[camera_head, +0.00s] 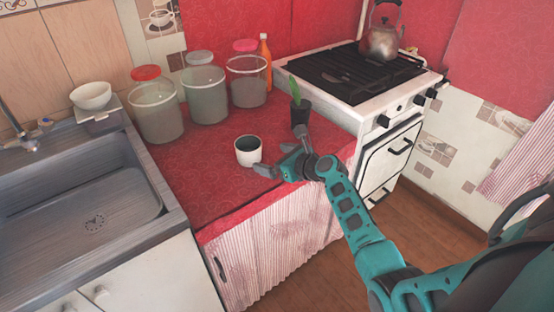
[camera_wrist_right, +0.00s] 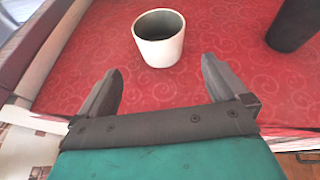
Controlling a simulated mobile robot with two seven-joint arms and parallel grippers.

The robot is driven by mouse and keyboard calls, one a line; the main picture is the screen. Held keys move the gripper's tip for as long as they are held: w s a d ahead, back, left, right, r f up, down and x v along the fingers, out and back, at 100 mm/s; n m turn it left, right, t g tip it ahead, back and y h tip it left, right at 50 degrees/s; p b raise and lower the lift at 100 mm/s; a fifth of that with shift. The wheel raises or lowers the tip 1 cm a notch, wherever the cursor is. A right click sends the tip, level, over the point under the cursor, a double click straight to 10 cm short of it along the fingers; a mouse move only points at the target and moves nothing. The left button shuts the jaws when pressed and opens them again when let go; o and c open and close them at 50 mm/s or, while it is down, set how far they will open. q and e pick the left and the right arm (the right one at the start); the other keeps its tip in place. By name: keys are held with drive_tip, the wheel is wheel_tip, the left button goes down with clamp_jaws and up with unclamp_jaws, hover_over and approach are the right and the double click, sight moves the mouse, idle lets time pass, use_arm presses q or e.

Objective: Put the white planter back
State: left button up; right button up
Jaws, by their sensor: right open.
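The white planter (camera_head: 249,157) is a small, upright white pot with a dark inside, standing on the red oilcloth counter (camera_head: 212,180). In the right wrist view the planter (camera_wrist_right: 160,50) stands just beyond the fingertips, between their lines, and looks empty. My right gripper (camera_head: 282,153) is open and empty, low over the counter on the planter's right side. Its two fingers also show in the wrist view (camera_wrist_right: 160,66), spread apart and not seen touching the planter. My left gripper is out of view.
A dark pot with a green plant (camera_head: 301,114) stands close behind my right gripper; it shows at the wrist view's upper right (camera_wrist_right: 291,28). Lidded jars (camera_head: 205,95) and an orange bottle (camera_head: 266,60) line the back. The sink (camera_head: 80,200) is left, the stove (camera_head: 355,85) right.

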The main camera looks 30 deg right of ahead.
drive_tip(key=shift+s+f, duration=0.1)
drive_tip(key=shift+s, duration=0.2)
drive_tip(key=s+a+f+n+g+h, duration=0.1)
drive_tip(key=s+a+f+n, duration=0.25)
drive_tip(key=s+n, duration=0.45)
drive_tip(key=s+a+f+n+g+h, duration=0.1)
drive_tip(key=s+a+f+n+g, duration=0.15)
drive_tip(key=s+f+n, duration=0.55)
drive_tip(key=s+a+r+n, duration=0.2)
drive_tip(key=s+a+n, duration=0.2)
drive_tip(key=n, duration=0.5)
drive_tip(key=s+a+r+n+t, duration=0.1)
drive_tip(key=s+a+n, duration=0.4)
drive_tip(key=n, duration=0.5)
drive_tip(key=shift+s+r+y, duration=0.4)
drive_tip(key=shift+s+r, duration=0.15)
